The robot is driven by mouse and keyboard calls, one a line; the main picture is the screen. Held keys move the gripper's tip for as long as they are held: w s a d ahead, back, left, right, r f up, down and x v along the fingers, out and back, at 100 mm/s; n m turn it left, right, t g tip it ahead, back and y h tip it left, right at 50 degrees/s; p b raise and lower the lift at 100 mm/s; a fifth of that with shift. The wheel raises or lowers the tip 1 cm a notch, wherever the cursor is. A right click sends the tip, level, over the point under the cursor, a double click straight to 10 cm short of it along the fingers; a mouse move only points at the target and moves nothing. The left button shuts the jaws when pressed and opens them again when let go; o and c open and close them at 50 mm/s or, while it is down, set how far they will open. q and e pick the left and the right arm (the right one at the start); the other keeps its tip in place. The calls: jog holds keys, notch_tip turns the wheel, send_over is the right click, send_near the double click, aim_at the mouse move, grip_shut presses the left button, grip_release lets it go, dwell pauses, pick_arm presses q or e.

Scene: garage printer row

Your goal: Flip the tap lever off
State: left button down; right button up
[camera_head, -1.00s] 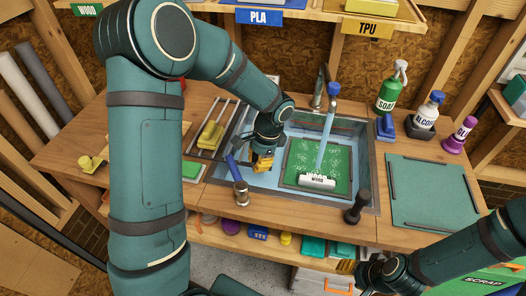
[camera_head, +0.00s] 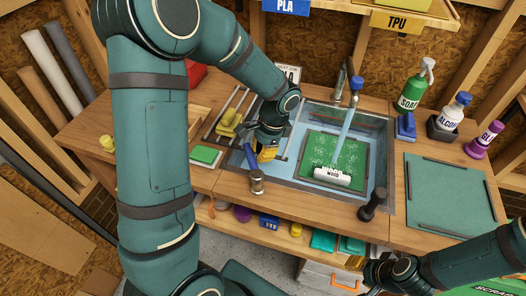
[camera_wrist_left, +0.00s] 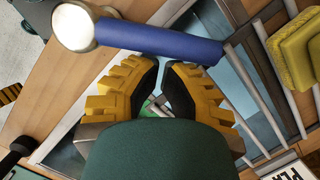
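The tap (camera_head: 342,82) stands at the back of the sink with a blue lever cap (camera_head: 357,83) on top. A pale blue stream of water (camera_head: 346,125) runs from it into the sink. My left gripper (camera_head: 266,153) is over the left part of the sink, well left of the tap and apart from it. Its yellow fingertips are nearly together in the left wrist view (camera_wrist_left: 161,68), with nothing seen between them. My right gripper (camera_head: 357,263) is low at the front right, mostly hidden; I cannot tell its opening.
A blue-handled tool with a round metal head (camera_head: 257,182) is beside my left gripper, and its handle crosses the left wrist view (camera_wrist_left: 160,44). A green board (camera_head: 337,150) lies in the sink (camera_head: 385,150). A dark-handled tool (camera_head: 373,203) stands front right. Bottles (camera_head: 411,90) stand behind.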

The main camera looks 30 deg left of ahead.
aim_at(248, 152)
pick_arm(q)
jog(key=shift+s+a+n, duration=0.15)
jog(key=shift+a+n, duration=0.15)
jog(key=shift+n, duration=0.2)
jog(key=s+a+n, duration=0.1)
jog(key=n, duration=0.1)
jog(key=s+a+n+h+p, duration=0.1)
jog(key=n, duration=0.1)
jog(key=shift+a+n+g, duration=0.2)
jog(key=shift+n+g, duration=0.2)
jog(key=shift+s+a+n+h, duration=0.25)
jog(key=shift+s+n, duration=0.1)
jog(key=shift+n, duration=0.25)
jog(key=shift+s+a+n+h, duration=0.2)
jog(key=shift+s+n+h, duration=0.1)
jog(key=shift+n, duration=0.3)
jog(key=shift+s+a+n+h+p, duration=0.15)
jog(key=shift+s+n+p, duration=0.1)
jog(key=shift+s+n, duration=0.35)
jog(key=shift+s+a+n+h+p, duration=0.1)
jog(key=shift+s+n+p, duration=0.15)
jog(key=shift+n, duration=0.55)
jog(key=v, duration=1.2)
jog(key=shift+s, duration=0.15)
